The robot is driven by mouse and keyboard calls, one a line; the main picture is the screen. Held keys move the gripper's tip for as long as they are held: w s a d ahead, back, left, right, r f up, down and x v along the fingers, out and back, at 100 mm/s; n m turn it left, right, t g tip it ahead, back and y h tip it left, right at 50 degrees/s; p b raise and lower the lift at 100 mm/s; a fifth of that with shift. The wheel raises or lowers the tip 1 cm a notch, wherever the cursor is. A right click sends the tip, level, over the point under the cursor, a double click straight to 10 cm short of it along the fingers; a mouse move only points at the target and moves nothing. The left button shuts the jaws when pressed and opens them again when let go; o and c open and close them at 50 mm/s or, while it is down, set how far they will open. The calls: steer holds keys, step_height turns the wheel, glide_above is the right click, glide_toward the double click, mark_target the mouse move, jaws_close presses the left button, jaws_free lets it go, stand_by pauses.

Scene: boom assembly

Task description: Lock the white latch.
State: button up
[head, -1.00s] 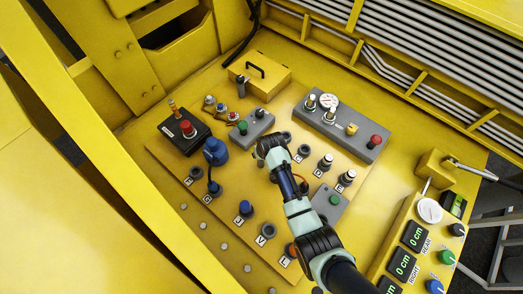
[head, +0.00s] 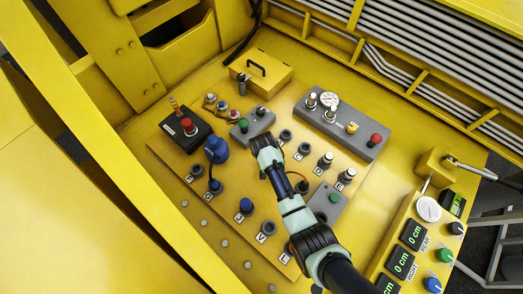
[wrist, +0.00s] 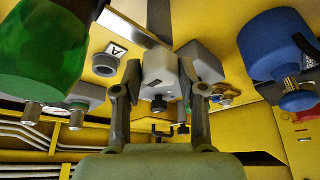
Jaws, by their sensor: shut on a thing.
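In the wrist view, my gripper (wrist: 158,78) has its two fingers on either side of a whitish-grey block-like part, which I take to be the white latch (wrist: 160,66). The fingers are shut on it. A small dark knob (wrist: 158,104) shows below it in the picture. In the head view, the end of my arm (head: 264,150) is over the middle of the panel, and it hides the fingertips and the latch. I cannot tell the latch's position from there.
A blue plug (head: 216,149) stands just left of my arm's end; it looms at the right of the wrist view (wrist: 272,45). A large green part (wrist: 40,45) is close at the left. Grey control boxes (head: 345,130) and several sockets surround the arm.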

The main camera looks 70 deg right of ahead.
steer(key=o, duration=1.1)
steer(key=v, duration=1.2)
steer(key=shift+d, duration=0.1)
